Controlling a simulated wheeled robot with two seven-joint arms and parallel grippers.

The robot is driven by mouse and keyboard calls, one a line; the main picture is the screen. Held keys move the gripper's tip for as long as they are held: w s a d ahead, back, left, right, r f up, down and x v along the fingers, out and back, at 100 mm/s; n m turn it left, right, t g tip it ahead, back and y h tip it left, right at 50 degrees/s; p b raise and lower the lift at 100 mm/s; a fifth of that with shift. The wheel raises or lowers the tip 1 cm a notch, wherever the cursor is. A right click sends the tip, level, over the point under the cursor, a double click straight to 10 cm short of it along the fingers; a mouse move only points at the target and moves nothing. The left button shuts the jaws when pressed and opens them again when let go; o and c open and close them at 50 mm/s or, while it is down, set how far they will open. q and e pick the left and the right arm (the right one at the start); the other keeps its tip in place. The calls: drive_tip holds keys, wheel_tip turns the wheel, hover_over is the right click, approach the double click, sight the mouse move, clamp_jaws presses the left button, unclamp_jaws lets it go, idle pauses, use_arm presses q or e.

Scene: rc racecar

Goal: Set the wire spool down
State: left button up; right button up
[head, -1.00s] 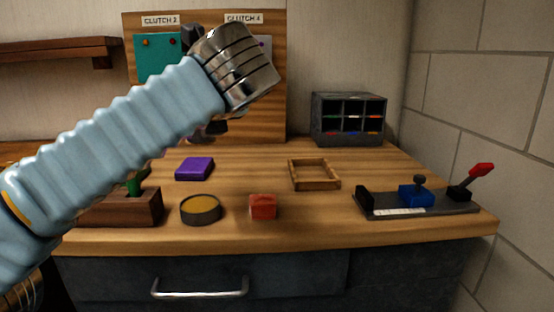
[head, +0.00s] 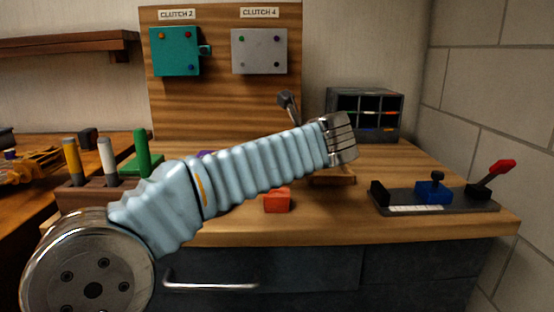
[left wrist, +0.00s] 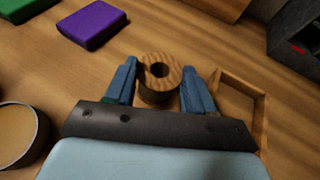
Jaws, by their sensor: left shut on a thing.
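The wire spool (left wrist: 158,92) is a round wooden piece with a dark hole in its top, seen in the left wrist view. My left gripper (left wrist: 159,68) has its blue fingers on either side of the spool and is shut on it. The spool looks upright, over the wooden worktop; I cannot tell whether its base touches the wood. A shallow wooden frame (left wrist: 261,113) lies just right of the fingers, and its edge shows below my wrist in the head view (head: 338,181). In the head view my arm hides the spool and fingers. My right gripper is not in view.
A purple block (left wrist: 92,24) and a round tin (left wrist: 22,135) are left of the gripper. A red block (head: 277,201) is near the front edge. A blue-clamped fixture (head: 433,193) with a red lever is on the right. A dark compartment box (head: 365,113) stands behind.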

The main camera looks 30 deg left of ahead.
use_arm(q)
drive_tip(key=shift+f, duration=0.6)
drive_tip(key=shift+f, duration=0.2)
drive_tip(key=o, duration=1.1)
drive_tip(key=shift+r, duration=0.2)
drive_tip(key=v, duration=1.2)
